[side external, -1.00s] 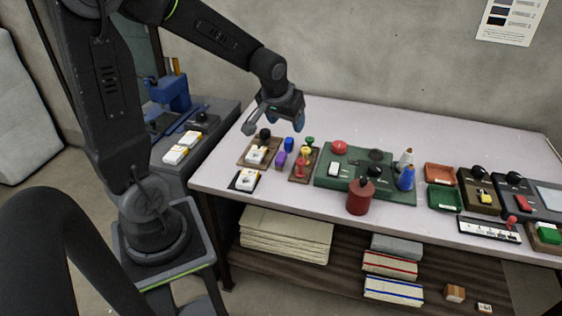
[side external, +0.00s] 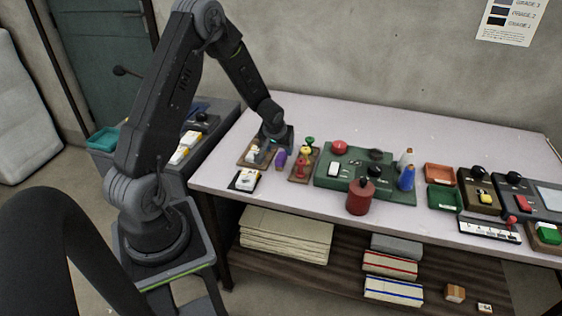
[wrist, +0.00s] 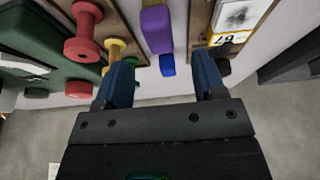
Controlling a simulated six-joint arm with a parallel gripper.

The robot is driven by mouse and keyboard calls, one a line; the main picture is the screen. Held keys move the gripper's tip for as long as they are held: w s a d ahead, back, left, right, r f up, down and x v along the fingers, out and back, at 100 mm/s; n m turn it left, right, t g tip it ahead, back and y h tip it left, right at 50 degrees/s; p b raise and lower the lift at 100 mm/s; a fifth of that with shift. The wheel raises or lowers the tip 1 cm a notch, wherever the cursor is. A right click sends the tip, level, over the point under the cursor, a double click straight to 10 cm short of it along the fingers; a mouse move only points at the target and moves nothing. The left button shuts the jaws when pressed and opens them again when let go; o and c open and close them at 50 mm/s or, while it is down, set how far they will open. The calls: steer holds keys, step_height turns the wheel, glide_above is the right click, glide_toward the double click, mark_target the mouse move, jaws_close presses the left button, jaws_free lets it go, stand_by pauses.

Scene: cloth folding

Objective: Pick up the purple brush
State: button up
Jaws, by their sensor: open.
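The purple brush (side external: 280,159) lies on the light table between two brown boards. In the wrist view the purple brush (wrist: 157,30) shows beyond my fingertips, roughly in line with the gap between them. A small blue piece (wrist: 167,65) shows below its near end, between my blue fingers; I cannot tell whether it is part of the brush. My gripper (wrist: 163,66) is open and empty. In the side view my gripper (side external: 266,152) is low over the left board, just left of the brush, with its fingertips partly hidden.
A board with red, yellow and green stamps (side external: 302,165) stands close on the brush's right. A brown board (side external: 244,158) with a white-yellow block is on its left. A green panel (side external: 400,188) and red canister (side external: 360,198) lie farther right. Bare table is in front.

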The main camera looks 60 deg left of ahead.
mark_target(281, 156)
steer(key=shift+x, duration=2.95)
steer(key=shift+d, duration=0.1)
steer(key=c, duration=1)
steer(key=shift+r, duration=0.55)
steer(key=r, duration=0.2)
steer(key=s+r, duration=0.1)
steer(key=shift+a+r, duration=0.35)
steer(key=s+a+r, duration=0.1)
steer(key=s+r, duration=0.1)
steer(key=s, duration=0.1)
steer(key=s+a+r, duration=0.2)
steer(key=s, duration=0.1)
steer(key=s+a+r, duration=0.2)
steer(key=s, duration=0.1)
steer(key=shift+s+r, duration=0.1)
steer(key=shift+s, duration=0.1)
